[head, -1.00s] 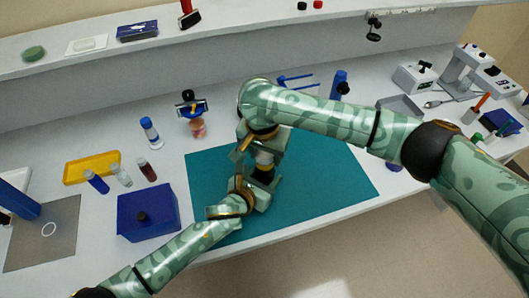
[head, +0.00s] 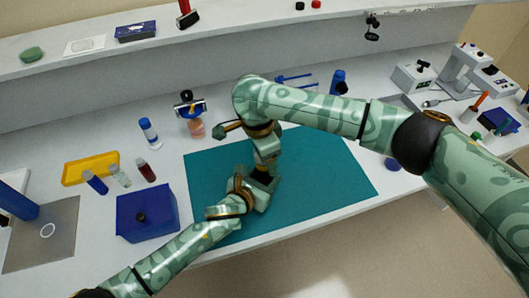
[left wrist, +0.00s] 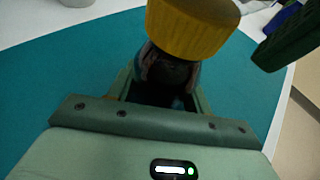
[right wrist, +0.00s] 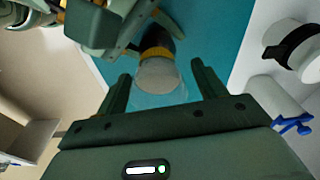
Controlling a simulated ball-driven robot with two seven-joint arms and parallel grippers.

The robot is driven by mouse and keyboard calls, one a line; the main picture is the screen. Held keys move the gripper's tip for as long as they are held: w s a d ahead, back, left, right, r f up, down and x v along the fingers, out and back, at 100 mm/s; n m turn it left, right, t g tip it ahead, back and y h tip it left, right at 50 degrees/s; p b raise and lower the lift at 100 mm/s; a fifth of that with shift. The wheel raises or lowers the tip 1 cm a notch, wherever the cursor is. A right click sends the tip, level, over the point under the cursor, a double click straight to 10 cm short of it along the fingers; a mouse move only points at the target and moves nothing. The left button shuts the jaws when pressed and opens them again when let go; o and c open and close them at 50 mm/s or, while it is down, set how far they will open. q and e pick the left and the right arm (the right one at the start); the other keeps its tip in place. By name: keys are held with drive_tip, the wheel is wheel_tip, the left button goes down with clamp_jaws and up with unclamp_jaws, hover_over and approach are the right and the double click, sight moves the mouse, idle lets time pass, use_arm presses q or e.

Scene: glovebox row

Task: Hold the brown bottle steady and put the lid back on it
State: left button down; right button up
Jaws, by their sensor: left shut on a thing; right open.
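The brown bottle (right wrist: 160,32) looks dark and stands over the teal mat, with its body between my left gripper's jaws; it also shows in the left wrist view (left wrist: 168,72). My left gripper (head: 258,186) is shut on it. The lid, with a ribbed yellow side (left wrist: 188,28) and a pale top (right wrist: 158,74), sits at the bottle's mouth; I cannot tell how tight it is. My right gripper (right wrist: 161,72) is open, its fingers apart on either side of the lid. In the head view my right gripper hides the lid and most of the bottle.
The teal mat (head: 330,185) is clear around the grippers. A blue box (head: 146,214) stands to the left, with small vials and a yellow tray (head: 90,167) behind it. A blue-capped bottle (head: 149,132) and an orange-filled jar (head: 196,128) stand behind the mat.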

drive_tip(key=shift+r, duration=2.25)
drive_tip(key=shift+c, duration=0.3)
